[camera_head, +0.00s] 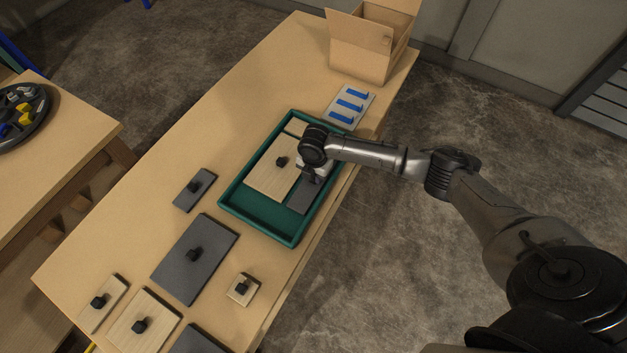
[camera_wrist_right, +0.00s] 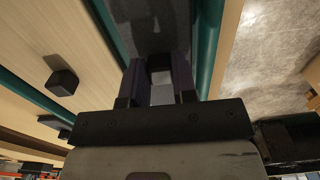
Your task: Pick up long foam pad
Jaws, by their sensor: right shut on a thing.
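A long dark grey foam pad (camera_head: 302,197) lies along the right side inside a green tray (camera_head: 262,224), partly hidden under my right gripper and arm. In the right wrist view the grey pad (camera_wrist_right: 150,28) runs away from my gripper between the green edges. My right gripper (camera_head: 309,180) points down over it. I cannot tell whether the pad is lifted off the tray floor. My left gripper is not in view.
A large wooden pad (camera_head: 264,170) with a black knob lies beside it in the tray. Grey pads (camera_head: 207,250) and wooden pads (camera_head: 143,335) lie on the table at left and front. A blue-barred plate (camera_head: 362,97) and an open cardboard box (camera_head: 358,56) stand beyond the tray.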

